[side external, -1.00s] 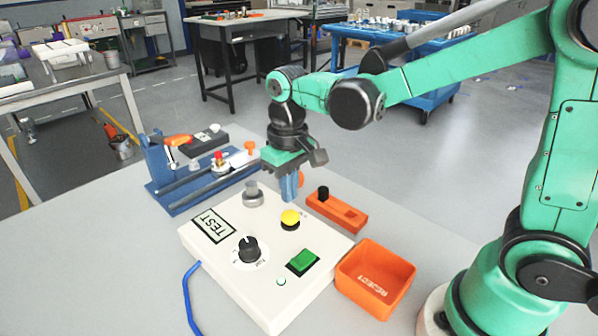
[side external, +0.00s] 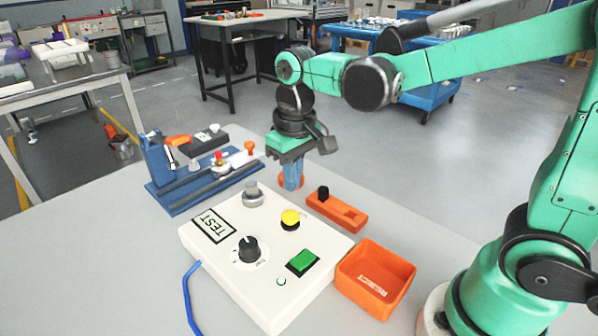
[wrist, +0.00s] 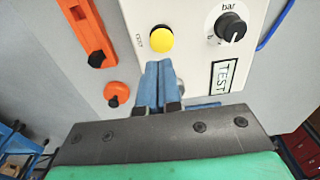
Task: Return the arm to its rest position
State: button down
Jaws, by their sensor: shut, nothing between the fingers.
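My gripper (side external: 292,177) hangs pointing down above the table, behind the far edge of the white test box in the side view. Its blue fingers are shut together and empty; they also show in the wrist view (wrist: 157,82). The test box (side external: 225,262) carries a yellow button (side external: 290,219), a black dial (side external: 248,249), a green switch (side external: 302,262) and a grey fitting (side external: 252,195). In the wrist view the yellow button (wrist: 161,39) appears just beyond the fingertips. My gripper appears clear of the box, though its exact height is hard to tell.
An orange reject bin (side external: 374,280) stands right of the box. An orange block with a black knob (side external: 337,211) lies behind it. A round orange part (wrist: 117,94) is near my fingers. A blue fixture (side external: 200,180) stands at left.

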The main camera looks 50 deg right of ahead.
jog(key=shift+s+d+r+t, duration=0.25)
jog(key=shift+s+d+t, duration=0.2)
jog(key=shift+s+t, duration=0.5)
jog(key=shift+s+d+r+t, duration=0.2)
jog(key=shift+s+d+t, duration=0.4)
jog(key=shift+t, duration=0.65)
jog(key=shift+s+d+r+t, duration=0.3)
jog(key=shift+s+t, duration=0.6)
jog(key=shift+t, duration=0.2)
